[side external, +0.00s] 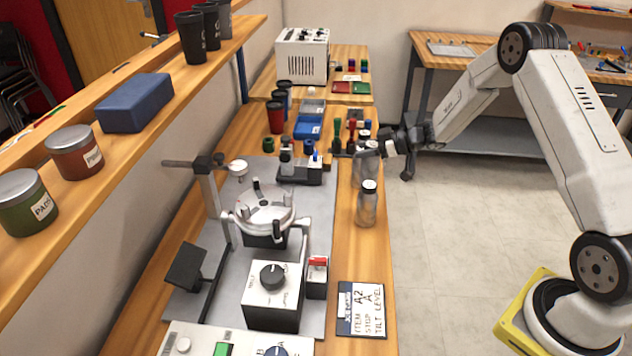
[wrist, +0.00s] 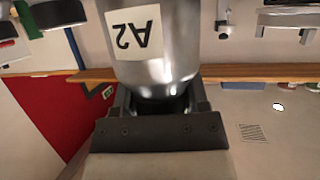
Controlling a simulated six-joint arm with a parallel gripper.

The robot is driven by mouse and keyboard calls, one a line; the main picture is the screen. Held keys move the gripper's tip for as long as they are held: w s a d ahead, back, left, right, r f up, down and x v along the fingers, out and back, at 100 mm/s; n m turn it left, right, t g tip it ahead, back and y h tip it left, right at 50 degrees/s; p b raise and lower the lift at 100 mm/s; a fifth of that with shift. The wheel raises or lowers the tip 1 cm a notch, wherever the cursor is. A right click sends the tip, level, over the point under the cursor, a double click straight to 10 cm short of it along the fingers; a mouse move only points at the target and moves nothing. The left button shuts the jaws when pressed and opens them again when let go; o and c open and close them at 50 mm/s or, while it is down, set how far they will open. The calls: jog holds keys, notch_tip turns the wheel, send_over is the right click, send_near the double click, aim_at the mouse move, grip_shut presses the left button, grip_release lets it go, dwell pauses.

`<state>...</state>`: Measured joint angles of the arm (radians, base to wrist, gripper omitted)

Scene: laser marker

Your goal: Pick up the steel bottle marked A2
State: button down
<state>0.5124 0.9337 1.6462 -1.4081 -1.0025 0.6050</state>
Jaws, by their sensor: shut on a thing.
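A steel bottle with a white label marked A2 (wrist: 150,60) fills the upper middle of the wrist view, its label upside down. My gripper (wrist: 160,108) is shut on the bottle, with a finger at each side of its lower end in that view.
A marking fixture with a round chuck (side external: 264,208) stands on a grey plate (side external: 315,215). A control box (side external: 274,298) and a card reading ITEM A2, STOP A, TILT LEVEL (side external: 361,310) are in front. Stamps (side external: 337,135) stand behind. The floor (side external: 450,240) right of the bench is clear.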

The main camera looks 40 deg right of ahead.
aim_at(366, 143)
jog(key=shift+r, duration=1.5)
